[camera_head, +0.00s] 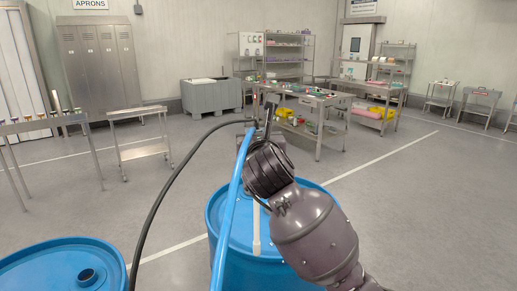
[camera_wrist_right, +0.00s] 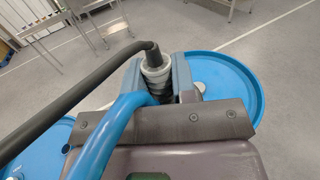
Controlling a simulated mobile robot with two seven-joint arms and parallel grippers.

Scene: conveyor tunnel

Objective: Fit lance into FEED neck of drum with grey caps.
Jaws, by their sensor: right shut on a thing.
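My right gripper (camera_head: 262,125) is shut on the lance, holding its grey ribbed head (camera_wrist_right: 153,66) between both fingers. The lance's pale tube (camera_head: 257,230) shows below my wrist, pointing down in front of the lid of the middle blue drum (camera_head: 224,225); its height above the lid is unclear. That drum also shows in the right wrist view (camera_wrist_right: 238,82), with a small pale cap (camera_wrist_right: 199,87) on its lid. Another blue drum (camera_head: 45,262) stands at the lower left with a dark open neck (camera_head: 87,276). My left gripper is not in view.
A black hose (camera_head: 160,195) and a blue hose (camera_head: 231,200) run from the lance head down past the drums. A small steel table (camera_head: 140,151), a grey bin (camera_head: 211,97) and a loaded workbench (camera_head: 315,100) stand behind.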

